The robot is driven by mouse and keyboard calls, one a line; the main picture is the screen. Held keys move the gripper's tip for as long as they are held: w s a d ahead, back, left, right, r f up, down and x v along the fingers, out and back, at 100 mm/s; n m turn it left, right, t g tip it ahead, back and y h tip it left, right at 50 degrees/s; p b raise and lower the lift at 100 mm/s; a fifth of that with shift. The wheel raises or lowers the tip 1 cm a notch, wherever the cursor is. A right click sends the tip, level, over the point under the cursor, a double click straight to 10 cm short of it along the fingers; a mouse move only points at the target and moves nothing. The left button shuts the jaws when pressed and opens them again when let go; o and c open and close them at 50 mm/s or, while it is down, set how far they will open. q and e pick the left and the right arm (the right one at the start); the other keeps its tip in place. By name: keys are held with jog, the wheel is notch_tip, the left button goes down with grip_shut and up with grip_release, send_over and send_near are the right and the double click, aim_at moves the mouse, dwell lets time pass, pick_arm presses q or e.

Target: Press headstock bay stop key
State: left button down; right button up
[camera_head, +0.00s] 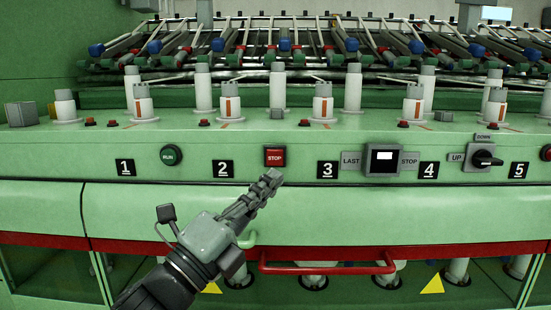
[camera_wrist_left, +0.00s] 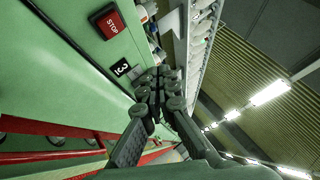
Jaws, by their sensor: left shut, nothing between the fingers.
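The red square STOP key (camera_head: 275,157) is set in the green machine panel between number plates 2 and 3. It also shows in the left wrist view (camera_wrist_left: 111,24), at the upper left. My left gripper (camera_head: 270,178) is shut and empty, its fingers pointing up and right. Its tips show just below the key in the head view. In the wrist view the fingertips (camera_wrist_left: 160,76) lie apart from the key, down and to the right. My right gripper is not in view.
A green RUN button (camera_head: 171,155) is to the left on the panel. A LAST/STOP switch with a white window (camera_head: 384,157) and an UP/DOWN knob (camera_head: 484,157) are to the right. A red rail (camera_head: 325,269) runs below. Bobbins (camera_head: 203,88) stand above the panel.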

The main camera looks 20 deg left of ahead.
aim_at(271, 166)
pick_arm(q)
jog(key=w, duration=0.2)
jog(key=w+a, duration=0.1)
jog(key=w, duration=0.2)
jog(key=w+a, duration=0.1)
jog(key=w, duration=0.2)
jog(key=shift+w+a, duration=0.15)
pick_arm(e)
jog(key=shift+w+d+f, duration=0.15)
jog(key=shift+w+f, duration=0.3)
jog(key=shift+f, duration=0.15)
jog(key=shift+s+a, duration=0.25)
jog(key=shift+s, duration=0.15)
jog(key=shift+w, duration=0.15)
pick_arm(q)
jog(key=shift+p, duration=0.3)
jog(key=shift+w+a, duration=0.1)
jog(key=shift+w, duration=0.3)
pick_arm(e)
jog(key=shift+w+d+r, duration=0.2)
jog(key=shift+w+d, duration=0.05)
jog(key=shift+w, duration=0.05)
